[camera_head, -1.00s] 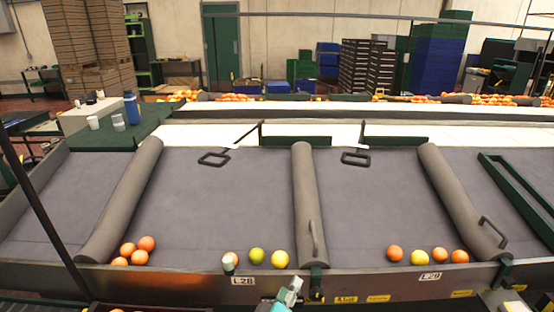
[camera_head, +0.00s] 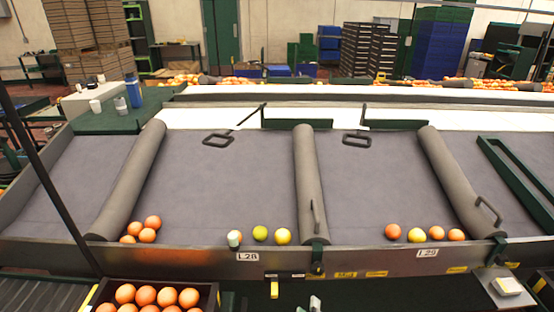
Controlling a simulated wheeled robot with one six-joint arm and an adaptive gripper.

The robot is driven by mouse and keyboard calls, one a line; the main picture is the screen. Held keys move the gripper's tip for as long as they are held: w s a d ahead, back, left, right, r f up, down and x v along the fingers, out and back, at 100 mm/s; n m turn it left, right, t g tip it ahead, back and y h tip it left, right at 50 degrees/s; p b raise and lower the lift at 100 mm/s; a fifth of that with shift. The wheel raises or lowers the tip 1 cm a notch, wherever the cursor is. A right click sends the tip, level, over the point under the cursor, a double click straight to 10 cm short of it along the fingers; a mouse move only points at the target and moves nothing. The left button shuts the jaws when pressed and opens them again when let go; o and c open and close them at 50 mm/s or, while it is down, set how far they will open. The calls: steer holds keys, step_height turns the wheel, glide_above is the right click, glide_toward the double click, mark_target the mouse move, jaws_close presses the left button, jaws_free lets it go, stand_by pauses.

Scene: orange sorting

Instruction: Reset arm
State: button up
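Only a small grey tip of what looks like my gripper (camera_head: 315,303) shows at the bottom edge, right of centre, in front of the sorting table's front rail. The rest of it is out of frame, so its fingers cannot be read. Oranges (camera_head: 152,222) lie in the left bay's lower left corner.
A dark crate of oranges (camera_head: 213,294) stands at the bottom left, before the metal front rail (camera_head: 190,257). Padded grey rollers (camera_head: 308,180) divide the bays. A blue bottle (camera_head: 133,92) and cups stand on the green surface at the back left.

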steer(key=s+d+f+m+y, duration=0.1)
steer(key=s+d+f+y, duration=0.2)
steer(key=s, duration=0.6)
steer(key=s+d+f+y, duration=0.1)
steer(key=s+d+f, duration=0.3)
steer(key=s, duration=0.5)
steer(key=s+d+r+m, duration=0.1)
steer(key=s+r+m, duration=0.1)
steer(key=s, duration=0.4)
steer(key=s+d+r+m, duration=0.1)
steer(key=s+r+m, duration=0.2)
steer(key=s, duration=0.4)
steer(key=s+d+r+m+h, duration=0.1)
steer(key=s+d+r+m, duration=0.1)
steer(key=s+r, duration=0.2)
steer(key=s, duration=0.2)
steer(key=shift+s+r+m, duration=0.3)
steer(key=shift+s+r, duration=0.05)
steer(key=shift+r, duration=0.05)
